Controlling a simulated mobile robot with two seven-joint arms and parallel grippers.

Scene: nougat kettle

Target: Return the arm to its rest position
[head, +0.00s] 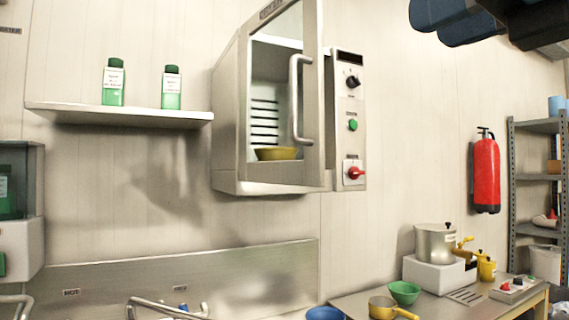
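My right gripper (455,22) shows at the top right edge as dark blue-grey rounded parts, cut off by the frame. It is high in front of the wall, above the fire extinguisher and the bench. I see nothing held in it, and its finger opening cannot be made out. My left gripper is not in view. A metal kettle (437,243) with a lid stands on a white block (428,273) on the bench at the lower right, well below my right gripper.
A wall cabinet (230,120) has a long door handle and a yellow bowl (277,153) inside. A shelf (120,114) holds two green bottles. A red extinguisher (486,175) hangs right. The bench (440,304) holds a green bowl (404,292) and yellow pan (384,308).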

